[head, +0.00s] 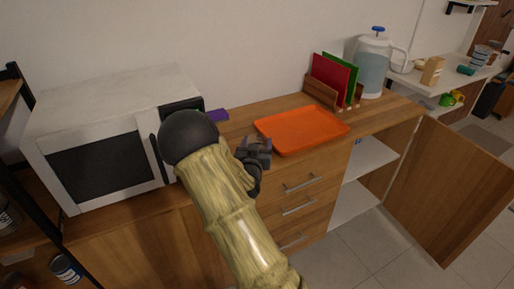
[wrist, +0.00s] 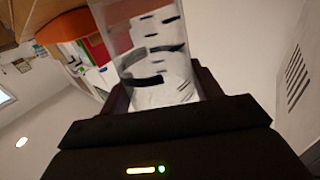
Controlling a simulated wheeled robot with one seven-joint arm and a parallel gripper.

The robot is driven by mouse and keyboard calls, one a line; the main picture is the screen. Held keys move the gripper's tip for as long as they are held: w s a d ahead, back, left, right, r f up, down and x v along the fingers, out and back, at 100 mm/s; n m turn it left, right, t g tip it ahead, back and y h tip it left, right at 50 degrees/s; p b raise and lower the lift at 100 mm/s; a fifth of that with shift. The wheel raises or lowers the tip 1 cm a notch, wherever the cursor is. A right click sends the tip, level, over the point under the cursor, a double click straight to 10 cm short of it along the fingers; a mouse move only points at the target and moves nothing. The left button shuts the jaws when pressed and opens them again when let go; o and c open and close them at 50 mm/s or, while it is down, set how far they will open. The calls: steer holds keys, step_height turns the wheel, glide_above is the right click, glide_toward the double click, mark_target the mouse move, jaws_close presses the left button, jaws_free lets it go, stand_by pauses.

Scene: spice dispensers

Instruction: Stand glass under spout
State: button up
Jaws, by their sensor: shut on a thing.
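My gripper (wrist: 160,90) is shut on a clear glass (wrist: 150,45), which stands out between the two dark fingers in the wrist view. In the head view my gripper (head: 256,150) is in front of the counter, left of the orange tray; the glass cannot be made out there. A clear dispenser-like jug (head: 371,72) with a blue knob on its lid and a white handle stands at the back right of the counter, well away from my gripper. I cannot make out a spout on it.
An orange tray (head: 300,131) lies on the counter. Behind it a wooden rack (head: 318,96) holds a red and a green board. A white microwave (head: 110,120) stands at the left, with a purple item (head: 217,115) beside it. A cabinet door (head: 448,195) hangs open at the right.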

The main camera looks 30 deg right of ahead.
step_height(320, 180, up, 10)
steer(key=shift+p, duration=0.45)
steer(key=shift+f, duration=0.1)
stand_by(0.6)
